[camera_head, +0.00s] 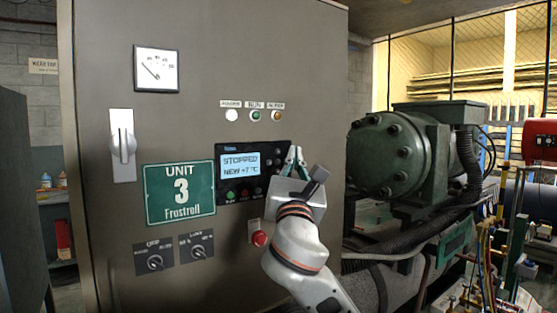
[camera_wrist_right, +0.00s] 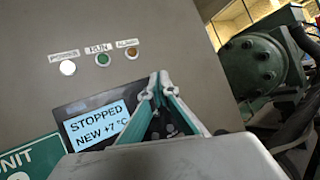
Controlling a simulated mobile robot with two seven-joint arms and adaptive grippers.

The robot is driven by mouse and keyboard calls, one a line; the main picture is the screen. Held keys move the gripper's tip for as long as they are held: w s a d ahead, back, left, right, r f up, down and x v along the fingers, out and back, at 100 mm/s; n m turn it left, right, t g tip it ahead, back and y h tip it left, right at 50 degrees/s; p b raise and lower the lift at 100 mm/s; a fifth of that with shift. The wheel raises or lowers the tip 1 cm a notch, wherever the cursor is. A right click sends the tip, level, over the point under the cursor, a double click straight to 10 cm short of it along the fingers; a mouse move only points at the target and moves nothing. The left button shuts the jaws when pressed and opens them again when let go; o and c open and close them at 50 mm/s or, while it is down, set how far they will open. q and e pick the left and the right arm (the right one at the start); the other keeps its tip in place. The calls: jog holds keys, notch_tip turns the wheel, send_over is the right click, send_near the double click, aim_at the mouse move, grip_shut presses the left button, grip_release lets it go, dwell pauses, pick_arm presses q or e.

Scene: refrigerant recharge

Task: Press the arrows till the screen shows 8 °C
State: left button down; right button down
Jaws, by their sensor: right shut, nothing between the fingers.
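The controller (camera_head: 226,151) is a dark panel on the grey cabinet, with a lit blue screen (camera_head: 240,165) reading "STOPPED" and "NEW +7 °C". The screen shows the same text in the right wrist view (camera_wrist_right: 97,125). Small dark buttons (camera_head: 269,162) sit to the right of the screen; my gripper partly hides this area, and I cannot make out the arrow marks. My right gripper (camera_head: 295,152) is shut and empty, its fingertips in front of the controller's right end. In the right wrist view its fingertips (camera_wrist_right: 159,82) overlap the panel's upper edge; I cannot tell whether they touch. My left gripper is not in view.
A red stop button (camera_head: 260,238) sits below the controller. Three lamps (camera_head: 254,115) are above it. The "UNIT 3" sign (camera_head: 180,192) and rotary switches (camera_head: 155,263) are to the left. A green compressor (camera_head: 390,155) stands right of the cabinet.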

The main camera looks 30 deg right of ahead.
aim_at(285, 143)
jog(key=w, duration=0.3)
jog(key=shift+a+p, duration=0.15)
jog(key=shift+p, duration=0.2)
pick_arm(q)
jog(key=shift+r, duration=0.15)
pick_arm(e)
jog(key=shift+w, duration=0.1)
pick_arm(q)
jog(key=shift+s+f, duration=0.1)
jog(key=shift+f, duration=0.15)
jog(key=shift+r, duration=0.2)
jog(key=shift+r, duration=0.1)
pick_arm(e)
jog(key=shift+w, duration=0.15)
dwell(0.3)
pick_arm(q)
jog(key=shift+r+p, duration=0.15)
jog(key=shift+p, duration=0.2)
pick_arm(e)
jog(key=shift+w, duration=0.3)
